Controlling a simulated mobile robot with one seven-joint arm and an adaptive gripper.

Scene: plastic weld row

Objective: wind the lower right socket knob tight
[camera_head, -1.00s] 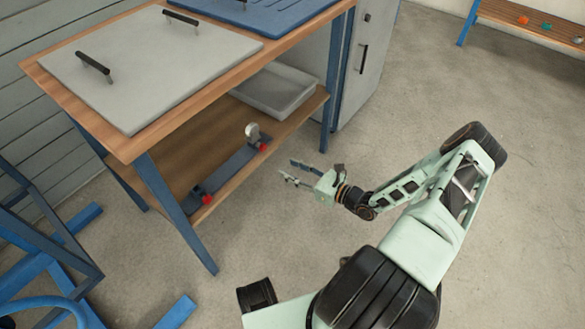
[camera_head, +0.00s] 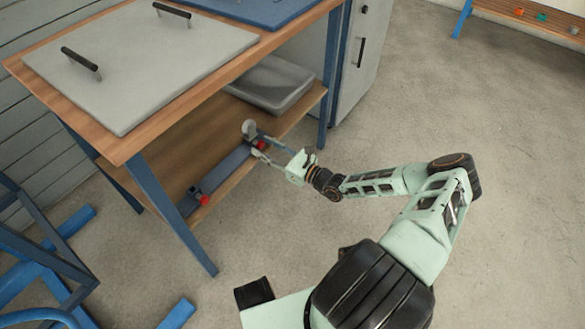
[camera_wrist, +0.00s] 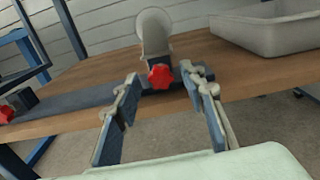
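Two red knobs sit on a dark blue-grey bar on the lower shelf of the workbench. The right knob (camera_wrist: 160,77) is star-shaped, below a pale round-topped fitting (camera_wrist: 154,30); in the head view this knob (camera_head: 259,144) is at the bar's far end. The left knob (camera_wrist: 7,113) is at the picture's left edge in the wrist view, and near the bar's near end in the head view (camera_head: 203,199). My gripper (camera_wrist: 163,85) is open, its fingers on either side of the right knob in the wrist view. I cannot tell whether they touch it.
The lower shelf (camera_head: 150,165) has a grey tray (camera_head: 270,84) at its right. The benchtop (camera_head: 122,147) overhangs above, with a grey lidded panel (camera_head: 135,60). A blue bench leg (camera_head: 172,215) stands left. The floor at right is clear.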

